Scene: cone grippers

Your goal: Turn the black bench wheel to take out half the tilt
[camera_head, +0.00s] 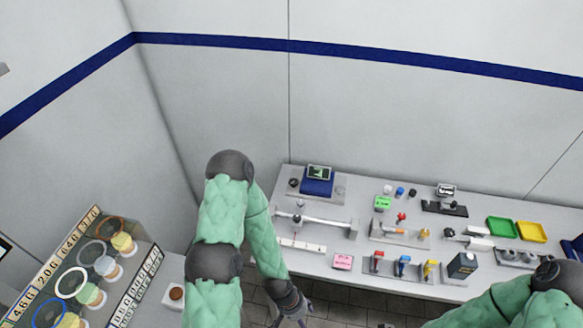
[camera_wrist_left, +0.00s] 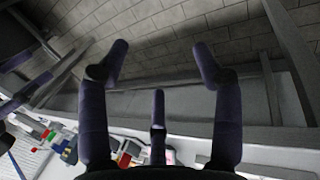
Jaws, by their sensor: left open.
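The grey bench (camera_head: 330,258) stands along the back wall in the head view. A small dark round part (camera_head: 293,183) sits at its back left, beside a blue device (camera_head: 317,185) with a small screen. It may be the black wheel, but it is too small to tell. A light beam on a stand (camera_head: 325,221) lies in front of the blue device. My left gripper (camera_head: 300,317) hangs at the bottom of the head view, before the bench's front edge. In the left wrist view its fingers (camera_wrist_left: 160,54) are spread and empty. My right gripper is out of view.
Coloured blocks and small fixtures crowd the bench's middle, with a green tray (camera_head: 501,228) and a yellow tray (camera_head: 531,232) at right. A pink card (camera_head: 342,262) lies near the front edge. Another table (camera_head: 150,256) with colored rings stands at left.

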